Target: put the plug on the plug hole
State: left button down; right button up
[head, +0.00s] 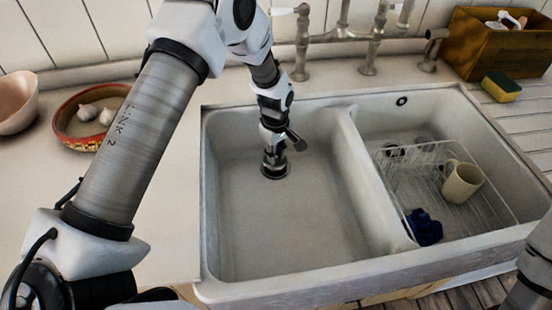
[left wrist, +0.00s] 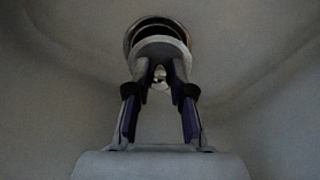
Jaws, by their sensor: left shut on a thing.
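The plug hole (left wrist: 157,24) is a metal ring with a dark opening in the floor of the left sink basin. It also shows as a dark ring in the head view (head: 274,177). My left gripper (left wrist: 160,78) is shut on the plug (left wrist: 160,48), a pale grey disc with a small knob between the fingertips. In the left wrist view the plug overlaps the near part of the hole, and a dark crescent of opening shows beyond it. I cannot tell whether plug and ring touch. In the head view my left gripper (head: 273,163) points down and hides the plug. My right gripper is out of view.
A divider (head: 372,175) separates the two basins. The right basin holds a wire rack (head: 494,209) with a mug (head: 462,183) and a blue cloth (head: 424,228). Taps (head: 370,50) stand behind the sink. The left basin is otherwise empty.

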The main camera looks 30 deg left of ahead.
aim_at(276, 153)
pick_arm(q)
jog(key=shift+w+a+f, duration=0.1)
jog(key=shift+w+f, duration=0.15)
jog(key=shift+f, duration=1.55)
jog(key=shift+f, duration=0.15)
jog(key=c, duration=1)
grip_release()
notch_tip(276, 153, up, 12)
jog(key=shift+r, duration=0.2)
